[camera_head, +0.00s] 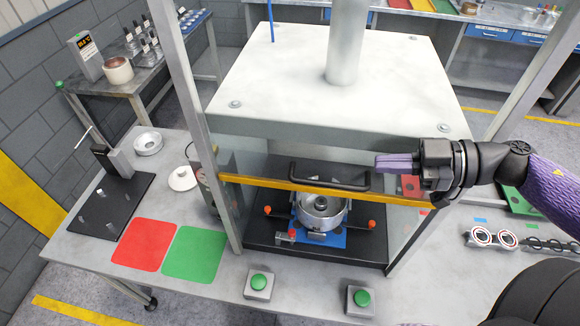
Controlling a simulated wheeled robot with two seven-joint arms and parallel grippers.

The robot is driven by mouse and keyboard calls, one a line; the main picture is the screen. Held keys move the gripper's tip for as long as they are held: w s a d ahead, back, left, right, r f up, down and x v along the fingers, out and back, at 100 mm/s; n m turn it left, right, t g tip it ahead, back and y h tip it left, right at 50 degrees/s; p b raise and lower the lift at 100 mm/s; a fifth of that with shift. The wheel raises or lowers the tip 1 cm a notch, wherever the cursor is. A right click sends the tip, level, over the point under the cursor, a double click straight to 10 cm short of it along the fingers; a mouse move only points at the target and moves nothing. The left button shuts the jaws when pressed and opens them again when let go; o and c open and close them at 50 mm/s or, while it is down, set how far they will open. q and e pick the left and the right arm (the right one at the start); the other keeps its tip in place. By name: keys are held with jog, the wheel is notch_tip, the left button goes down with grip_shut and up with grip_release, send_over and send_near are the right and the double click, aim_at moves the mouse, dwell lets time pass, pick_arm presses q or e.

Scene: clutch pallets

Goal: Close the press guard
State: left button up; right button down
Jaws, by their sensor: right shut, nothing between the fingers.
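The press guard shows as a clear panel with a yellow lower bar (270,184) across the front of the press, part way down. A black handle (330,175) sits on it. Below the bar the front is open, and a round metal clutch part (322,212) sits on a blue fixture (318,238) inside. My right gripper (380,163) comes in from the right, shut and empty, with its purple fingers pointing left. In the picture its tips are just right of the handle's right end; I cannot tell whether they touch. My left gripper is not in view.
Two green buttons (258,283) (361,299) stand at the table's front. Red (145,244) and green (193,252) mats lie left of the press. The press top plate (330,80) hangs above the guard. Metal posts (180,70) flank it. Small parts (490,237) lie at right.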

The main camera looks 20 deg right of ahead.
jog(key=b, duration=0.3)
send_over(325, 184)
notch_tip(325, 184, down, 2)
notch_tip(325, 184, down, 4)
jog(key=shift+f, duration=0.2)
jog(key=shift+f, duration=0.1)
notch_tip(325, 184, down, 35)
jog(key=b, duration=2.3)
jog(key=shift+s, duration=0.1)
